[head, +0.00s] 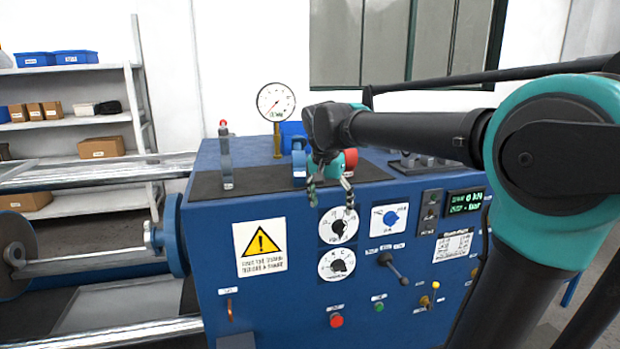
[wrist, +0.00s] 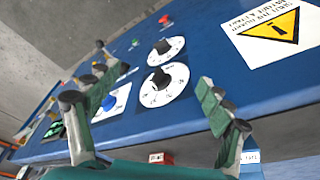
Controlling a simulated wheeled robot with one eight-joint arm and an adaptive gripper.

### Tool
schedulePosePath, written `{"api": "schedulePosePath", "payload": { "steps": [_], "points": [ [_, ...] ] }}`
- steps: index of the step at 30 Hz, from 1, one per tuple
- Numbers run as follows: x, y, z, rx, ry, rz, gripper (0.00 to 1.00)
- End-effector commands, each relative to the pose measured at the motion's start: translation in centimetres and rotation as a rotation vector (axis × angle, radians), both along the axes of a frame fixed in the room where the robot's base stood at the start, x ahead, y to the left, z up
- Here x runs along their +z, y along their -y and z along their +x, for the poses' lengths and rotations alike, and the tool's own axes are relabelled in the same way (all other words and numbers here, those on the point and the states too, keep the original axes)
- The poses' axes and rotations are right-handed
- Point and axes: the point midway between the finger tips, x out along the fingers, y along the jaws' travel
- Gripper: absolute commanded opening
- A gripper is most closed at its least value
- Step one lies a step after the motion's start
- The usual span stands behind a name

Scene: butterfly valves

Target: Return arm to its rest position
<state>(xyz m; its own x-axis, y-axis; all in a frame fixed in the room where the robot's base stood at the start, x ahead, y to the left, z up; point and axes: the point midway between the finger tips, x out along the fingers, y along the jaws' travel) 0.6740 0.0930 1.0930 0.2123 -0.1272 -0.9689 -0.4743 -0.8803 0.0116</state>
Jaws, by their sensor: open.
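My gripper (head: 330,190) hangs in front of the upper front edge of a blue machine (head: 215,260) in the head view, with its fingers pointing down. In the wrist view my gripper (wrist: 155,125) has its two green-padded fingers spread wide with nothing between them. Beyond the fingers, the wrist view shows two white dials with black knobs (wrist: 165,85) on the blue panel. My dark and teal arm reaches in from the right of the head view. Part of the machine's top behind the gripper is hidden.
On the machine stand a pressure gauge (head: 276,102) and a grey post with a red top (head: 225,155). The front panel carries a lever (head: 392,268), a red button (head: 336,320) and a display (head: 465,201). Metal rails (head: 90,172) and a shelf (head: 80,125) are at the left.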

Motion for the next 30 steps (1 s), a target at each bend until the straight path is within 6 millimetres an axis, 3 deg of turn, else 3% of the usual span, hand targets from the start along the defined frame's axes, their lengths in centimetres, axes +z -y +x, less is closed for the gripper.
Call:
{"api": "schedulePosePath", "payload": {
  "steps": [1,5,9,15,21,30],
  "points": [
    [-2.8,2.0,-0.9,0.035,0.003,0.007,0.80],
    [-9.5,5.8,-3.9,0.152,0.018,0.020,0.80],
    [-16.2,9.5,-8.4,0.276,0.047,0.021,0.80],
    [-23.4,12.5,-15.1,0.419,0.095,0.003,0.80],
    [-26.2,13.4,-18.3,0.484,0.120,-0.014,0.80],
    [-26.4,13.4,-18.5,0.494,0.123,-0.015,0.80]
  ]
}}
